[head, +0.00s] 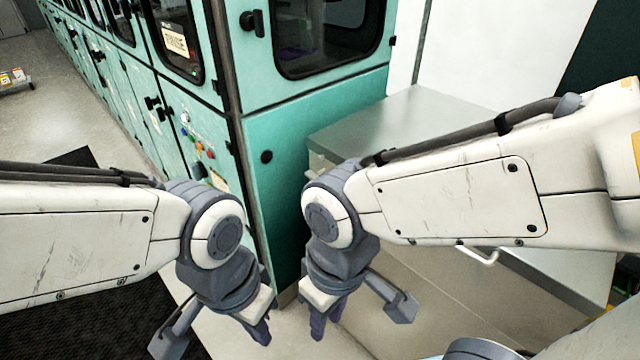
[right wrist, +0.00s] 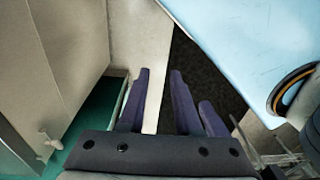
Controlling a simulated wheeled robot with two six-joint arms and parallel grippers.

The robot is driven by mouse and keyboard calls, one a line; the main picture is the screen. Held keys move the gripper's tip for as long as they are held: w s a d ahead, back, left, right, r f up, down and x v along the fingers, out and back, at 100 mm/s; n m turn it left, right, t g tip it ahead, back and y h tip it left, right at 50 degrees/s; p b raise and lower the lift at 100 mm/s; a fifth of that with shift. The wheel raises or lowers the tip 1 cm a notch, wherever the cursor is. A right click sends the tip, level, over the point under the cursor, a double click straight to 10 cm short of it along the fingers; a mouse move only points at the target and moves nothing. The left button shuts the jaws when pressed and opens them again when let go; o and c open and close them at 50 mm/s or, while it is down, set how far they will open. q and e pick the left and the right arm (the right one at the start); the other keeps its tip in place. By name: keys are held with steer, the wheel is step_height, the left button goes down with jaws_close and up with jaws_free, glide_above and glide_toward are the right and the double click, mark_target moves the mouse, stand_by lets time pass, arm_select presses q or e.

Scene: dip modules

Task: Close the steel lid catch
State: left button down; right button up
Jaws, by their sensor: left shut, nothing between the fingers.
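A steel-topped cabinet (head: 395,105) with pale sides stands at the right of the head view, partly hidden behind my right arm. I cannot make out a lid catch for certain in the head view. In the right wrist view, a small pale metal fitting (right wrist: 47,143) sits at the lower left; I cannot tell whether it is the catch. My left gripper (head: 262,332) is shut and empty, pointing down in front of the teal cabinets. My right gripper (head: 324,322) points down just right of it, beside the steel-topped cabinet. Its fingers (right wrist: 160,100) stand apart with nothing between them.
Teal machine cabinets (head: 300,95) with dark windows run along the left and back. A pale bar handle (head: 480,257) shows below my right arm. A dark floor mat (head: 85,320) lies at lower left. The grey floor (head: 60,110) at far left is mostly clear.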

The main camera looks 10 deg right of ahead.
steer(key=w+f+n+h+b, duration=0.1)
steer(key=w+h, duration=0.1)
steer(key=w, duration=0.1)
steer(key=w+d+f+n+h+b, duration=0.1)
steer(key=w+f+n+h, duration=0.1)
steer(key=w, duration=0.2)
steer(key=w+f+n+h+b, duration=0.1)
steer(key=w, duration=0.3)
steer(key=shift+d+f+n+h, duration=0.25)
steer(key=shift+d+n+h, duration=0.15)
jaws_close()
steer(key=w+a+f+n+t+h+b, duration=0.1)
steer(key=w+f+n+t+h+b, duration=0.1)
steer(key=w+f+n+t+h, duration=0.5)
steer(key=w+a+f+n+t+h+b, duration=0.1)
steer(key=w+a+f+n+b, duration=0.3)
steer(key=w, duration=0.7)
steer(key=w+d+f+n+t+h+b, duration=0.15)
steer(key=w+f+t+h, duration=0.25)
steer(key=w+f, duration=0.4)
steer(key=w+d+r+p, duration=0.3)
steer(key=w+d+r, duration=0.3)
steer(key=d+r, duration=0.1)
steer(key=shift+w+d+r+p, duration=0.2)
steer(key=shift+w+r+p, duration=0.1)
steer(key=shift+r, duration=0.1)
